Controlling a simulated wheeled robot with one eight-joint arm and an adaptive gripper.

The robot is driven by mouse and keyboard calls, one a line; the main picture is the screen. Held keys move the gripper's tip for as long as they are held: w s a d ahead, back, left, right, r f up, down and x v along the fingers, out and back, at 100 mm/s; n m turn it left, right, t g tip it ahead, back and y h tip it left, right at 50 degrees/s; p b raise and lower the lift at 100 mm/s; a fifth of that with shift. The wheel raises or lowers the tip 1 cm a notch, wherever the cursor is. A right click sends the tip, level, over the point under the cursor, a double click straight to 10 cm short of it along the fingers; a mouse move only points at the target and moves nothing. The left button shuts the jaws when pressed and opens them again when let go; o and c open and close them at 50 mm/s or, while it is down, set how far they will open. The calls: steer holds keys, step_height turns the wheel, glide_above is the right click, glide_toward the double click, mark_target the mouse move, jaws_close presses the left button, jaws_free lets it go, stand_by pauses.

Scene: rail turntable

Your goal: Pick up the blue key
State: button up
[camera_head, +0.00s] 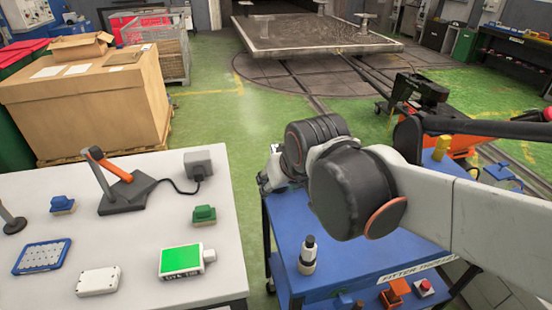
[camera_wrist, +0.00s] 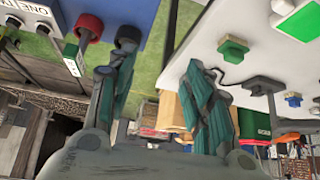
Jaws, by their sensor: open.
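The blue key (camera_head: 62,204) looks like a small blue block on a darker base, upright near the left of the white table. It also shows small in the wrist view (camera_wrist: 293,99) at the right. My gripper (camera_head: 267,183) is over the gap between the white table and the blue cart, well to the right of the blue key. In the wrist view my gripper (camera_wrist: 158,72) has its two teal fingers wide apart with nothing between them. A similar green piece (camera_head: 204,214) stands on the table between the blue key and my gripper.
The white table (camera_head: 135,240) also holds a lever device (camera_head: 115,185), a grey box with a cable (camera_head: 198,163), a green-screen device (camera_head: 181,261), a white box (camera_head: 98,281) and a blue tray (camera_head: 42,257). A blue cart (camera_head: 345,262) stands at the right with a black-topped cylinder (camera_head: 308,256).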

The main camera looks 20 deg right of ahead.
steer(key=w+d+m+g+p, duration=0.1)
steer(key=w+d+p, duration=0.3)
steer(key=w+p, duration=0.35)
steer(key=w+d+g+p, duration=0.2)
steer(key=w+d+p, duration=0.35)
steer(key=w, duration=0.25)
steer(key=x, duration=0.3)
steer(key=b+x, duration=0.1)
steer(key=x, duration=0.4)
steer(key=shift+w+a+f, duration=0.25)
steer(key=shift+w+a, duration=0.05)
steer(key=shift+a, duration=0.05)
steer(key=shift+w+d+b+x, duration=0.1)
steer(key=shift+b+x, duration=0.35)
steer(key=shift+x, duration=0.85)
steer(key=shift+w+d+b+x, duration=0.1)
steer(key=shift+b+x, duration=0.3)
steer(key=shift+x, duration=0.95)
steer(key=shift+r, duration=0.1)
jaws_close()
